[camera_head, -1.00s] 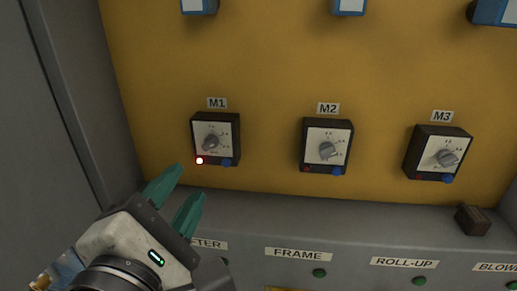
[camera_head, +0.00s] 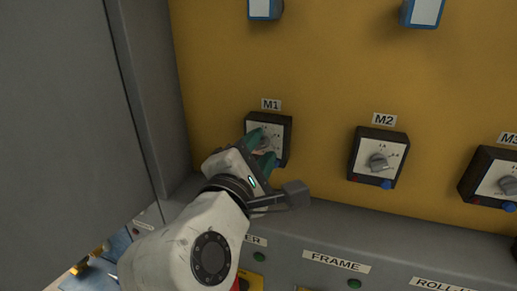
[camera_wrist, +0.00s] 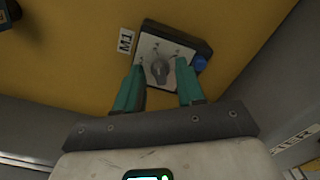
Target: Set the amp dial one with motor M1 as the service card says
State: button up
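The M1 unit is a black box with a white dial face (camera_head: 282,128) and a grey knob, under an M1 label (camera_head: 271,104) on the yellow panel. In the wrist view its grey knob (camera_wrist: 160,68) shows between my fingertips, with a blue button (camera_wrist: 200,63) to the right. My gripper (camera_head: 261,147) is open, its two green fingers in front of the dial face, one on each side of the knob; a gap shows on both sides. The M1 red lamp and part of the scale are hidden behind my fingers. I see no service card.
The M2 unit (camera_head: 378,158) and M3 unit (camera_head: 494,180) stand to the right on the panel. Blue-sided boxes (camera_head: 265,8) are above. A grey ledge with a FRAME label (camera_head: 336,262) runs below. A grey cabinet wall (camera_head: 150,100) is close on the left.

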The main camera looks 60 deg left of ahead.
grip_shut()
